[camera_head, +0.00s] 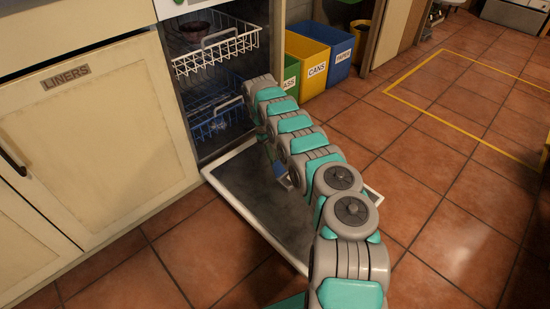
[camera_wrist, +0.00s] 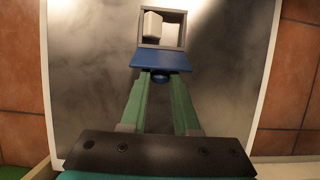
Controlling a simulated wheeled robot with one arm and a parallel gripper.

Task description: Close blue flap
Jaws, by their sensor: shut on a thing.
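The blue flap (camera_wrist: 160,60) shows in the wrist view on the inside of a lowered dishwasher door (camera_head: 238,203). It stands open below a small square compartment (camera_wrist: 178,14) whose inside is visible. A white block (camera_wrist: 152,26) sits in the left part of that compartment. My gripper (camera_wrist: 161,82) has its green fingers shut on a small round blue knob at the flap's lower edge. In the head view a bit of the blue flap (camera_head: 281,169) shows beside my arm, which hides most of the gripper.
The dishwasher has a white upper rack (camera_head: 215,50) with a dark bowl (camera_head: 195,32) and a blue lower rack (camera_head: 215,115). A cream cabinet (camera_head: 100,130) marked LINERS stands left. Green, yellow (camera_head: 307,65) and blue bins stand behind. Tiled floor at right is clear.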

